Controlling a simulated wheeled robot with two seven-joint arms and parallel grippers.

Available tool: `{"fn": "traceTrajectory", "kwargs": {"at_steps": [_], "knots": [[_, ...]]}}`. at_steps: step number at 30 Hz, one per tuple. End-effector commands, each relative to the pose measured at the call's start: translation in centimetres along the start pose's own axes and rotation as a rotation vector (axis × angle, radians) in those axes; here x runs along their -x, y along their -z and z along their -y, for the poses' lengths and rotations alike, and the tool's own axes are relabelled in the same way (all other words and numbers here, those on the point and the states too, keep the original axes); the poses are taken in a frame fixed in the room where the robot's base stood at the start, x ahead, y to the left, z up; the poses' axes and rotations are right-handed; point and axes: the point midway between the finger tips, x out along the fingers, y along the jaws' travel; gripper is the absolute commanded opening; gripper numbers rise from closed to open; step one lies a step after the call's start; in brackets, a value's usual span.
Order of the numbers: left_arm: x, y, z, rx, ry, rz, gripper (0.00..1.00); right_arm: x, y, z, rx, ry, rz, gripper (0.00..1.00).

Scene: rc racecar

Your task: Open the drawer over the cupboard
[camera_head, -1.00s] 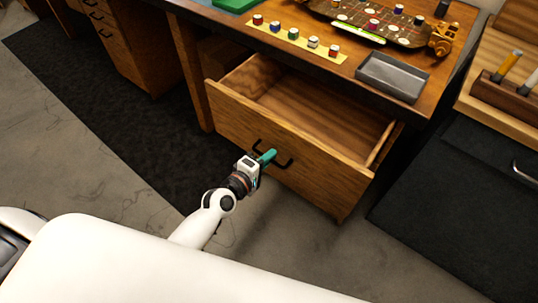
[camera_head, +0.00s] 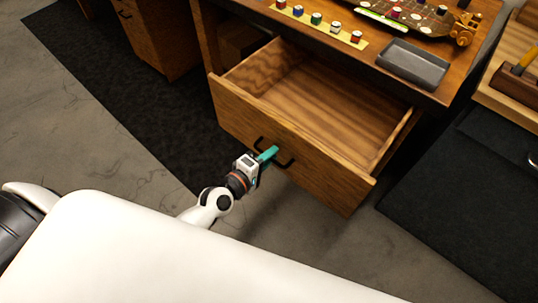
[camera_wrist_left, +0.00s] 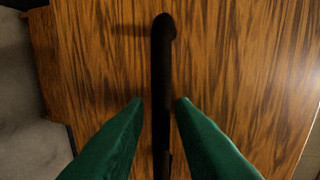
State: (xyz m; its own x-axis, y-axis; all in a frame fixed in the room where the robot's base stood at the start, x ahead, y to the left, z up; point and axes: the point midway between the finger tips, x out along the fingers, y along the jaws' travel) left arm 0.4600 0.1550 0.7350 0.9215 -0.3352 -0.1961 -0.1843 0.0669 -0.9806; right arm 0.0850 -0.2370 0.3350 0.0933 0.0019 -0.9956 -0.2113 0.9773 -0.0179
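The wooden drawer (camera_head: 240,112) under the workbench stands well pulled out, with its bare, empty-looking inside showing. Its black bar handle (camera_head: 287,163) is on the front panel and also shows in the left wrist view (camera_wrist_left: 163,75). My left gripper (camera_head: 268,154) is at this handle. In the left wrist view its green fingers (camera_wrist_left: 160,101) straddle the bar, one on each side, with a visible gap on the left and very little on the right. No cupboard can be made out below the drawer. My right gripper is not in view.
The workbench top (camera_head: 450,85) holds a grey tray (camera_head: 413,63), a yellow strip (camera_head: 318,27) with small coloured pots, and a car chassis. A black mat (camera_head: 120,95) and bare floor lie to the left.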

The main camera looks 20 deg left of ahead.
Motion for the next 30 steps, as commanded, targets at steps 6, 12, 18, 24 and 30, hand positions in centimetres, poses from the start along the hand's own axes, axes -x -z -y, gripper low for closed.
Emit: {"fn": "traceTrajectory", "kwargs": {"at_steps": [6,12,18,24,30], "knots": [[0.0,0.0,0.0,0.000,0.001,0.000,0.28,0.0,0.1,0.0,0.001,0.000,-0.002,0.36],[0.8,0.0,-0.1,0.000,-0.001,0.001,0.28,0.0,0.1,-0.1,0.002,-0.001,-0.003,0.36],[4.5,0.0,-0.3,-0.001,-0.004,0.000,0.28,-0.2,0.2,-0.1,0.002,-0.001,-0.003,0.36],[8.8,0.0,-0.2,-0.002,-0.004,-0.002,0.28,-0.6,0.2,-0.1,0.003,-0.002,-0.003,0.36],[11.3,0.0,-0.1,-0.001,-0.002,-0.001,0.28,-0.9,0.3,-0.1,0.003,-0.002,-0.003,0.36]]}}
